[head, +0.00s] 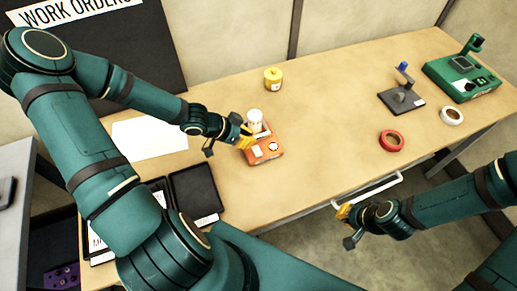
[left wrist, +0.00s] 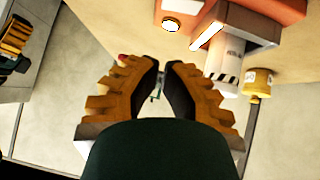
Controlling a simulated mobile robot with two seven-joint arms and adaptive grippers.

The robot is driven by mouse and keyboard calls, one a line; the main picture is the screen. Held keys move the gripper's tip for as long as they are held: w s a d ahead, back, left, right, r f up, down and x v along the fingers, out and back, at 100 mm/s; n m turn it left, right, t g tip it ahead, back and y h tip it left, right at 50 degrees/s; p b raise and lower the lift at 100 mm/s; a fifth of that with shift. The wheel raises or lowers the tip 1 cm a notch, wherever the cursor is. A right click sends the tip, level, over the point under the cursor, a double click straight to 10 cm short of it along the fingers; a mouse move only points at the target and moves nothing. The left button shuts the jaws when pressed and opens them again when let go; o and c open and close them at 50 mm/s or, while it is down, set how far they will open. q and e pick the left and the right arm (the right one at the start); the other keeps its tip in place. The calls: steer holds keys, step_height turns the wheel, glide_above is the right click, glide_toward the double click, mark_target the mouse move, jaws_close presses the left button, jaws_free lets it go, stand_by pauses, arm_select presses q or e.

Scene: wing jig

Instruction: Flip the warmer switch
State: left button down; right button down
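The warmer appears to be the orange box (head: 267,155) on the table, with a white jar (head: 254,119) at its back. The box also shows at the top right of the left wrist view (left wrist: 285,12), with a pale round face and a white label on it. I cannot make out the switch clearly. My left gripper (head: 245,136) is at the left side of the box; whether it touches is unclear. Its two ridged fingers (left wrist: 165,75) stand a little apart with nothing between them. My right gripper (head: 343,212) is at the table's front edge, its finger gap unclear.
A yellow jar (head: 273,79) stands behind the box. Black trays (head: 194,190) and a white sheet (head: 148,137) lie left. Red tape (head: 391,141), white tape (head: 452,116), a dark stand (head: 401,99) and a green device (head: 462,76) are right. The table's middle is clear.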

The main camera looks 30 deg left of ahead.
mark_target(259, 153)
arm_select(q)
steer(key=shift+x, duration=0.95)
steer(key=f+b, duration=0.1)
steer(key=d+f+b, duration=0.1)
steer(key=f+b, duration=0.1)
steer(key=d+f+b, duration=0.1)
steer(key=shift+w+f, duration=0.3)
steer(key=shift+w, duration=0.1)
steer(key=shift+f+b, duration=0.5)
steer(key=shift+f, duration=0.1)
steer(key=shift+s, duration=0.1)
